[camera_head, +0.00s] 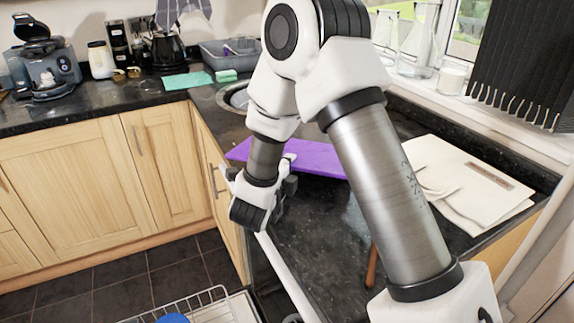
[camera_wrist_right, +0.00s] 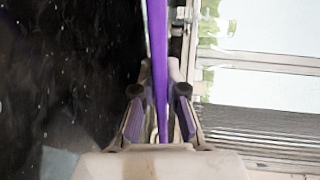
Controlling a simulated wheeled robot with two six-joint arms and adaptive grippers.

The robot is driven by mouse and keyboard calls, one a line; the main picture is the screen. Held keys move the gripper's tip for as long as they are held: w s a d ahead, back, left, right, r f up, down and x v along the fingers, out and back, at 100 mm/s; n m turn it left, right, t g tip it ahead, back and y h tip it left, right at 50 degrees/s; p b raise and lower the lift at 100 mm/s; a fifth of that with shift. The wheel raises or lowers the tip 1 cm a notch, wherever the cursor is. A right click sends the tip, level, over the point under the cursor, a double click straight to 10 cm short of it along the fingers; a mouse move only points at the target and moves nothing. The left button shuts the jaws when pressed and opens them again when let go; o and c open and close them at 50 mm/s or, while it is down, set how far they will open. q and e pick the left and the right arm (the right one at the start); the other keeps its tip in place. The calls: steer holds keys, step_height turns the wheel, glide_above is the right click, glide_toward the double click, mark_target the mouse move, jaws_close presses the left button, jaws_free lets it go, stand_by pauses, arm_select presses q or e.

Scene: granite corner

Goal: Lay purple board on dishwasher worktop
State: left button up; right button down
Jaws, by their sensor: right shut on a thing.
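The purple board (camera_head: 318,160) shows in the head view over the dark speckled worktop (camera_head: 325,225), partly hidden behind my right arm. My right gripper (camera_head: 284,180) is shut on its near edge. In the right wrist view the board (camera_wrist_right: 157,45) is a thin purple strip seen edge-on between the fingers (camera_wrist_right: 160,100). The board looks roughly flat; I cannot tell whether it touches the worktop. My left gripper is not in view.
Papers or a folder (camera_head: 470,180) lie on the worktop at right, near a brown handle (camera_head: 371,267). A sink (camera_head: 236,98) lies behind the arm. Glass bottles (camera_head: 419,40) stand on the windowsill. A dish rack (camera_head: 205,300) with a blue item (camera_head: 172,318) is pulled out low.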

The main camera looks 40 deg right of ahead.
steer(key=shift+f, duration=0.1)
steer(key=c, duration=0.8)
jaws_free()
steer(key=shift+v, duration=3.5)
